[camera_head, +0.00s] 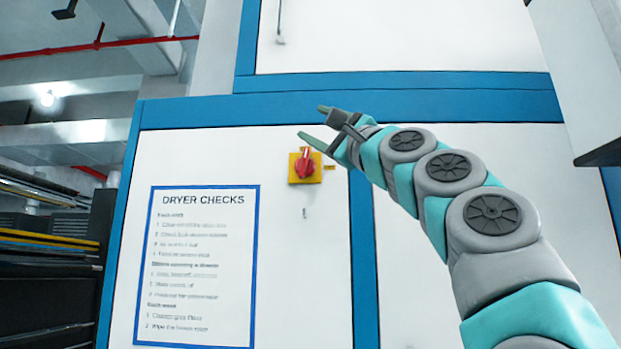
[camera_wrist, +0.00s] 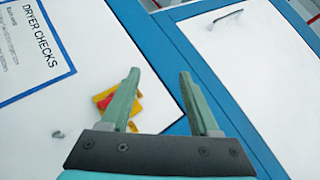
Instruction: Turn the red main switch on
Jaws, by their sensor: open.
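The red main switch (camera_head: 305,163) is a red rotary knob on a yellow square plate (camera_head: 317,178), fixed to the white cabinet panel right of the notice. In the head view my gripper (camera_head: 311,122) is just above and to the right of the switch, with its fingers apart. In the wrist view the switch's yellow plate (camera_wrist: 136,110) shows behind the left finger, which hides much of the red knob (camera_wrist: 104,103). My gripper (camera_wrist: 158,84) is open, with nothing between its fingers. I cannot tell whether a finger touches the knob.
A "DRYER CHECKS" notice (camera_head: 197,265) is on the panel to the left. Blue frame strips (camera_head: 364,260) border the white panels. A small keyhole-like fitting (camera_head: 305,213) is below the switch. Dark racks (camera_head: 50,290) stand at far left.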

